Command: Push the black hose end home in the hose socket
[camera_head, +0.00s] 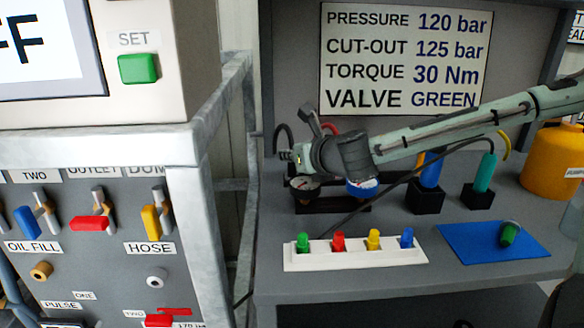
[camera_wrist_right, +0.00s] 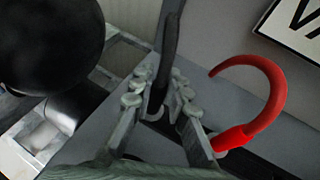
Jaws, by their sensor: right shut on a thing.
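My right gripper (camera_head: 292,158) is at the back of the grey bench, in front of the sign panel. In the right wrist view its fingers (camera_wrist_right: 164,100) are shut on a black hose end (camera_wrist_right: 170,48), a dark curved piece rising between them. In the head view the black hose end (camera_head: 283,134) shows as a small arch beside the gripper. The white hose socket (camera_head: 157,277) is under the HOSE label (camera_head: 150,248) on the grey panel at left, well apart from the gripper. My left gripper is out of view.
A red hook-shaped hose (camera_wrist_right: 262,100) stands close to the right fingers. The grey frame post (camera_head: 200,220) lies between bench and panel. A white block (camera_head: 350,258) with coloured pegs and a blue mat (camera_head: 470,246) are at the bench front. A gauge (camera_head: 305,186) sits below the wrist.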

